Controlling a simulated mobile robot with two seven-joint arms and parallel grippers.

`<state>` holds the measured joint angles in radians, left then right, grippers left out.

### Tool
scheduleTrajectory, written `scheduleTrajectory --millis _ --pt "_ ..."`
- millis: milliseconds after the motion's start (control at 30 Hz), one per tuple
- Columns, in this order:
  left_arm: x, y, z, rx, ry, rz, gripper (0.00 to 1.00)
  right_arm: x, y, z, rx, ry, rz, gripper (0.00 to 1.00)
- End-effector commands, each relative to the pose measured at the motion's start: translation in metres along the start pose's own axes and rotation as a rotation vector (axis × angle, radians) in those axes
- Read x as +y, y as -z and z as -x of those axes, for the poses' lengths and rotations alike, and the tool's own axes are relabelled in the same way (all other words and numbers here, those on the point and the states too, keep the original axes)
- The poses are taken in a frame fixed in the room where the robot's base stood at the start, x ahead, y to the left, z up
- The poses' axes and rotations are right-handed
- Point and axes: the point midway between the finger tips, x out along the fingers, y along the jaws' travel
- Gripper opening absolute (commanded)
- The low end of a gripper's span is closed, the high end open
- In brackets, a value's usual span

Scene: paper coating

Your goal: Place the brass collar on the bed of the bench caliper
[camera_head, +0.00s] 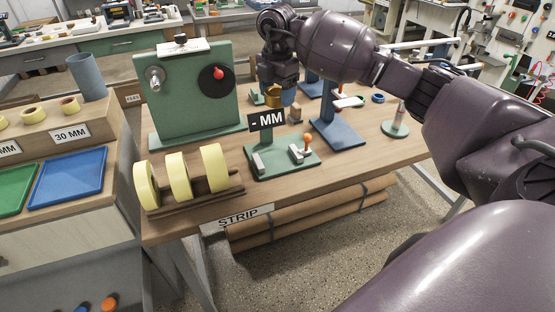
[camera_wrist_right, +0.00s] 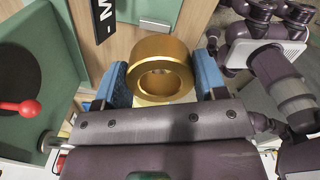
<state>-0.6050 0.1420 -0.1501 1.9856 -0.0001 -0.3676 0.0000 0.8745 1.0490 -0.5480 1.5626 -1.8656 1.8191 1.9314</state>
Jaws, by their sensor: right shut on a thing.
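The brass collar (camera_head: 273,97) is a short, thick gold ring, small in the head view. My right gripper (camera_head: 278,92) is shut on it. In the right wrist view the collar (camera_wrist_right: 150,50) sits between the two blue finger pads of the gripper (camera_wrist_right: 163,82), its bore facing the camera. The bench caliper (camera_head: 275,165) has a green base, two grey jaw blocks, an orange-knobbed lever and a "- MM" sign (camera_head: 266,120). The collar is held above and behind this sign, apart from the bed. The sign partly shows in the wrist view (camera_wrist_right: 103,15). My left gripper is not in view.
A green panel machine with a red knob (camera_head: 190,100) stands left of the caliper. Yellow rolls (camera_head: 177,177) on a wooden rack stand at the front left. A blue stand (camera_head: 337,130) is close on the right. Bare tabletop (camera_head: 365,160) lies to the front right.

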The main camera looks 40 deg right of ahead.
Motion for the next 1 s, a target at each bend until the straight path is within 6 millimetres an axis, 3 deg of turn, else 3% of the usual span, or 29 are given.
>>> scheduleTrajectory --millis 600,1000 --pt "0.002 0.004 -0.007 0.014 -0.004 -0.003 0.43 -0.001 0.0 -0.122 0.002 0.005 -0.008 0.34" --pt "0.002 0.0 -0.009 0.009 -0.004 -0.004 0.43 -0.001 0.0 -0.153 0.001 0.003 -0.007 0.34"
